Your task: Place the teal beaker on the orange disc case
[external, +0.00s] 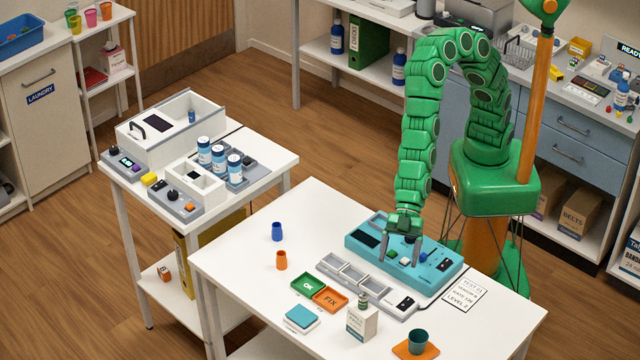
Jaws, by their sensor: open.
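The teal beaker (418,338) stands upright on a flat orange square, which looks like the orange disc case (401,348), near the front right edge of the white table. The case's rim shows around the beaker. My gripper (402,258) is open, pointing down over the teal device at the back of the table. Its fingers are apart, with small knobs or buttons of the device near and between them. It is well away from the beaker and holds nothing that I can see. Whether the fingertips touch the device cannot be told.
The teal device (440,268) lies under my gripper. In front are a grey tray strip (365,280), green OK (309,284) and orange FIX (331,299) trays, a white box (362,322) and two small cups. The table's left front corner is clear.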

